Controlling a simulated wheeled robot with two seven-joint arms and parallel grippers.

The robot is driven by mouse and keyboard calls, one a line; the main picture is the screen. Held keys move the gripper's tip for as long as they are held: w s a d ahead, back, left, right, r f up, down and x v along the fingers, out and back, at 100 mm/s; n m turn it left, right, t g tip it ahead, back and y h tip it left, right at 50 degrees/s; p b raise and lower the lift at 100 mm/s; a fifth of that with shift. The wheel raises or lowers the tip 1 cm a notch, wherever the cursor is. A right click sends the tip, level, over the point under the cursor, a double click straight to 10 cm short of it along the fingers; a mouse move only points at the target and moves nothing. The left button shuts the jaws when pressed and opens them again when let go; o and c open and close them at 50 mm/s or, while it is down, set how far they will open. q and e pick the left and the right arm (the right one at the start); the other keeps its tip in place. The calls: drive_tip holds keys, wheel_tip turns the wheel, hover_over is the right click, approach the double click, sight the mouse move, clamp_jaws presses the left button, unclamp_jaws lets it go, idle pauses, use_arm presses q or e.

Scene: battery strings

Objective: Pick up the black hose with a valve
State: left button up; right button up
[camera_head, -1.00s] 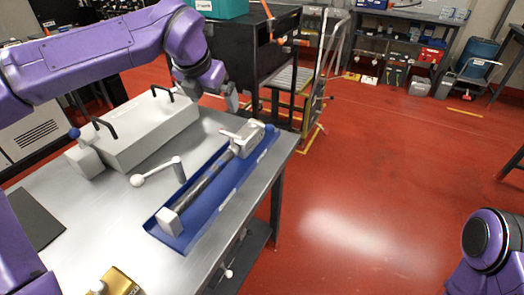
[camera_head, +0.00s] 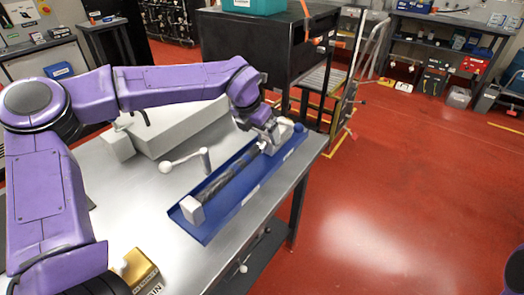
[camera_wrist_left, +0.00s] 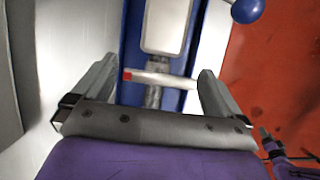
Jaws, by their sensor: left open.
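The black hose (camera_head: 225,180) lies in a long blue tray (camera_head: 214,226) on the metal table. It has a light grey block at its near end and a grey valve body at its far end, partly hidden by my gripper. My left gripper (camera_head: 270,134) is over the valve end, open and empty. In the left wrist view, the fingers (camera_wrist_left: 157,80) stand apart on both sides of the hose (camera_wrist_left: 153,97) and a thin cross bar with a red tip (camera_wrist_left: 160,79). The grey valve body (camera_wrist_left: 167,25) lies just beyond the fingertips. My right gripper is out of view.
A crank-shaped lever with a white ball (camera_head: 186,160) stands left of the tray. A long grey box (camera_head: 180,128) is behind it. A gold box (camera_head: 137,272) sits at the near edge. Red floor is open to the right.

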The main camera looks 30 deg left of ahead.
use_arm(q)
drive_tip(key=c, duration=1.8)
drive_tip(key=shift+r, duration=0.15)
clamp_jaws()
